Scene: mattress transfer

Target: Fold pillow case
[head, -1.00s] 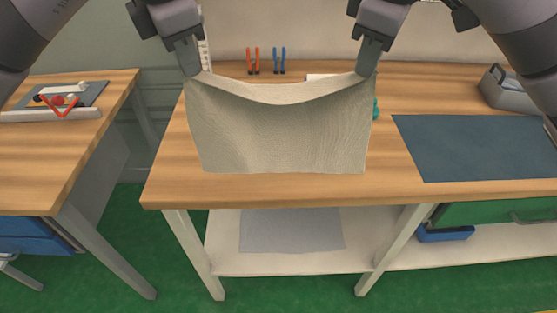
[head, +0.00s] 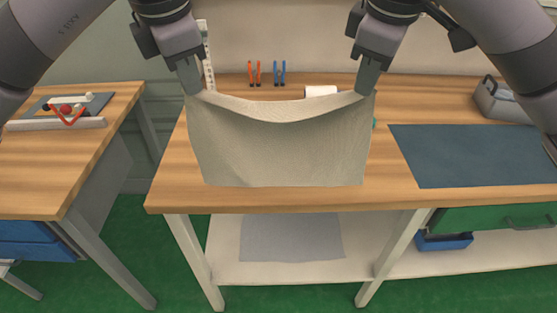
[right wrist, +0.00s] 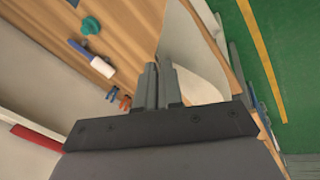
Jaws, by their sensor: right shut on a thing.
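The beige pillow case (head: 275,150) hangs between my two grippers in the head view, its top edge sagging in the middle. Its lower part comes down in front of the wooden table near the front edge; I cannot tell whether it touches the table top. My left gripper (head: 192,90) is at its upper left corner, with the fingertips on the cloth. My right gripper (head: 367,90) is shut on its upper right corner. In the right wrist view the right gripper's fingers (right wrist: 158,72) are close together, with the pale cloth (right wrist: 192,55) beside them.
The wooden table (head: 400,198) holds a dark blue mat (head: 465,155) on the right and a grey caddy (head: 503,100) behind it. Orange pliers (head: 254,73), blue pliers (head: 279,73) and a white roll (head: 320,91) are at the back. Another table (head: 40,170) stands at left.

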